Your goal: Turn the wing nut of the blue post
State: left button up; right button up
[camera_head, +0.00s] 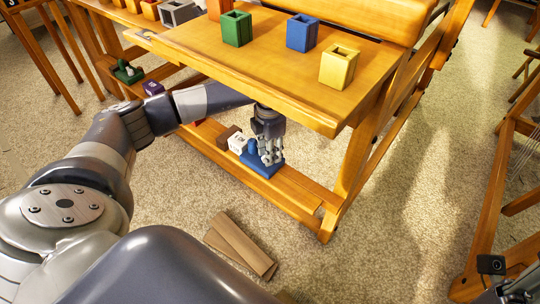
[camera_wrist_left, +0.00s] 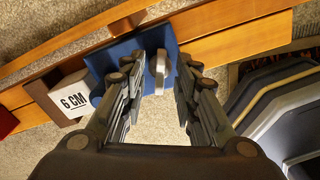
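The blue post (camera_head: 268,169) stands on the lower beam of the loom, partly hidden by my left gripper (camera_head: 271,157). In the left wrist view its blue base (camera_wrist_left: 120,52) lies beyond the fingers. A pale grey wing nut (camera_wrist_left: 160,70) stands edge-on in the gap. My left gripper also shows in the wrist view (camera_wrist_left: 155,95); it is open, with one finger on each side of the wing nut and visible gaps. The fingers of my right gripper are not in view.
A white block marked 6 CM (camera_wrist_left: 75,100) sits beside the post. The loom's tabletop (camera_head: 230,65) overhangs my left forearm and carries green (camera_head: 236,28), blue (camera_head: 301,33) and yellow (camera_head: 339,67) boxes. Wooden boards (camera_head: 240,244) lie on the carpet.

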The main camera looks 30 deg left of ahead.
pick_arm(q)
jog(key=shift+f, duration=0.45)
jog(key=shift+c, duration=0.3)
grip_shut()
